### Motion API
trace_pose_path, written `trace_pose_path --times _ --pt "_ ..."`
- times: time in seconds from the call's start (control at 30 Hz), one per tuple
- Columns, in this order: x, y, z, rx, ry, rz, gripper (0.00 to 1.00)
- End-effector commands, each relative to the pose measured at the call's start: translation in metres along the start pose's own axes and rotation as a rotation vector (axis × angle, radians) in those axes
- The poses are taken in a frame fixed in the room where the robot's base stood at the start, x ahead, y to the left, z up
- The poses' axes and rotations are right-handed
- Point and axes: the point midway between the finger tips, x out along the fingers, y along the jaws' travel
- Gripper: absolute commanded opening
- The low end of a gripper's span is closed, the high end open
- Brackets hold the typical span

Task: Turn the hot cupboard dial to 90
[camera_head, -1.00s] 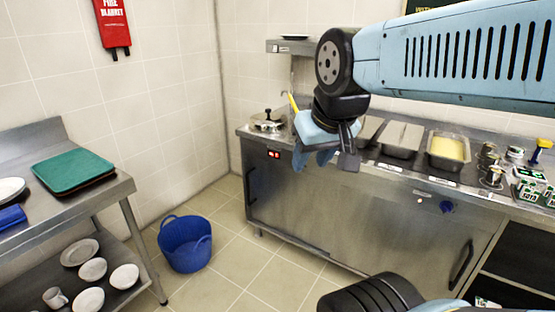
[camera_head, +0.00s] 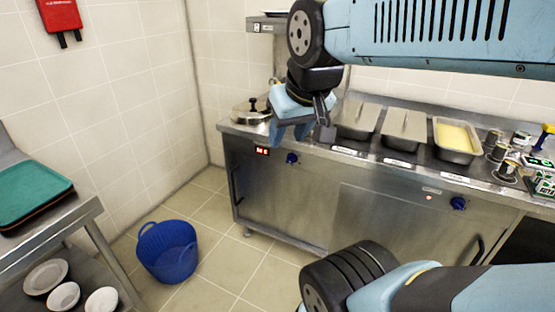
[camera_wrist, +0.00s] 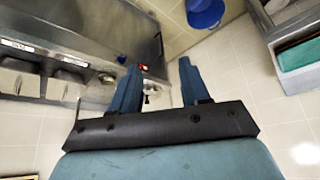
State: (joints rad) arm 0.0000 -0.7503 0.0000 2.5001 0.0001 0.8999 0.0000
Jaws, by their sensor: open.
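The steel cupboard (camera_head: 285,205) has two blue dials on its front. The left dial (camera_head: 292,159) sits right of a small red lit display (camera_head: 262,151). The right dial (camera_head: 458,203) is beside a small red light. I cannot read any dial's setting or tell which is the hot cupboard dial. My gripper (camera_head: 290,132) is open and empty, with blue fingers pointing down. In the head view it appears just above the left dial, apparently apart from it.
A lidded pot (camera_head: 250,112) stands on the countertop's left end. Covered pans and a tray of yellow food (camera_head: 455,139) are further right. A blue basket (camera_head: 167,250) stands on the floor. A side table with green trays (camera_head: 28,190) is at left.

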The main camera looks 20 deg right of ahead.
Motion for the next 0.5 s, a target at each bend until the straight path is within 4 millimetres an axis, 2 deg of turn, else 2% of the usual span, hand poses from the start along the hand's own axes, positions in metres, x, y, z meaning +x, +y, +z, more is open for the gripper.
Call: trace_pose_path --times 0.03,0.2,0.37,0.5 --pt "0.0 0.0 -0.001 0.001 0.0 -0.002 0.51" --pt "0.012 -0.003 -0.019 0.024 0.013 -0.031 0.67" --pt "0.039 -0.007 -0.057 0.088 0.044 -0.083 0.69" --pt "0.068 -0.012 -0.093 0.161 0.08 -0.121 0.69"
